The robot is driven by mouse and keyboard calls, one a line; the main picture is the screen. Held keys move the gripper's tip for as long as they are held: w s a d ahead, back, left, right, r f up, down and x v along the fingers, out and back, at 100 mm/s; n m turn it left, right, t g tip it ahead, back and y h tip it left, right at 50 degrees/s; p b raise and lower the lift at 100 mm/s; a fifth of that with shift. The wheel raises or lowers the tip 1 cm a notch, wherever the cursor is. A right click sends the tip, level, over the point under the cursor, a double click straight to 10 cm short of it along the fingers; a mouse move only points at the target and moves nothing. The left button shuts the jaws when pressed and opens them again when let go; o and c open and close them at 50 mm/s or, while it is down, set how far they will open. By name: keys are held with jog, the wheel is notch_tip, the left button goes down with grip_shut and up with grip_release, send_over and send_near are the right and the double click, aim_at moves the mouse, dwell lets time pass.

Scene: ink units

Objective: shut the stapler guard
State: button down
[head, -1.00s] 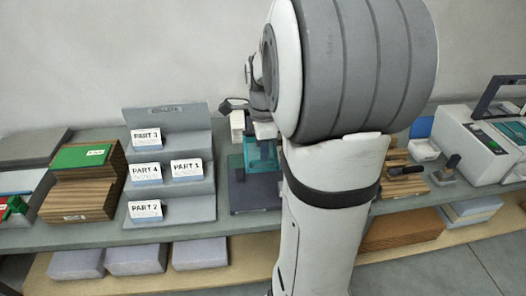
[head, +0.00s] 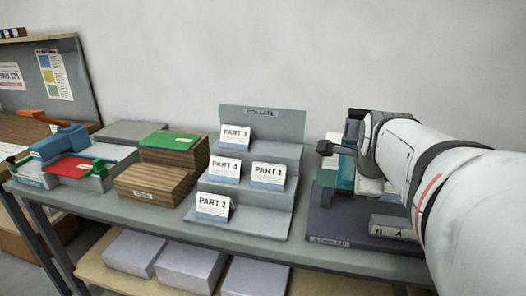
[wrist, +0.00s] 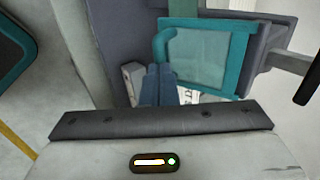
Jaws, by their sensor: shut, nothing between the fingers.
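The stapler stands at the right of the bench in the head view, on a dark base (head: 326,222), partly covered by my arm. Its teal guard (head: 346,172) shows only in part there. In the wrist view the guard is a teal frame with a see-through pane (wrist: 208,60). My gripper (wrist: 158,70) is shut and empty, its blue fingers together at the guard's left edge, overlapping the frame's lower left side in the picture. I cannot tell whether they touch it. In the head view my fingertips are hidden.
A stepped grey rack (head: 260,215) with part cards stands left of the stapler. Further left are wooden blocks (head: 155,182) and a grey fixture with red and blue parts (head: 70,168). Boxes (head: 190,268) lie on the shelf below.

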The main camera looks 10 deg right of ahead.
jog(key=shift+w+d+f+t+h+b, duration=0.25)
jog(key=shift+w+f+t+b, duration=0.25)
jog(key=shift+b, duration=1)
jog(key=shift+w+d+f+t+h+b, duration=0.1)
jog(key=shift+w+f+t+h+b, duration=0.35)
jog(key=shift+b, duration=1)
jog(key=shift+s+f, duration=0.15)
jog(key=shift+f, duration=0.05)
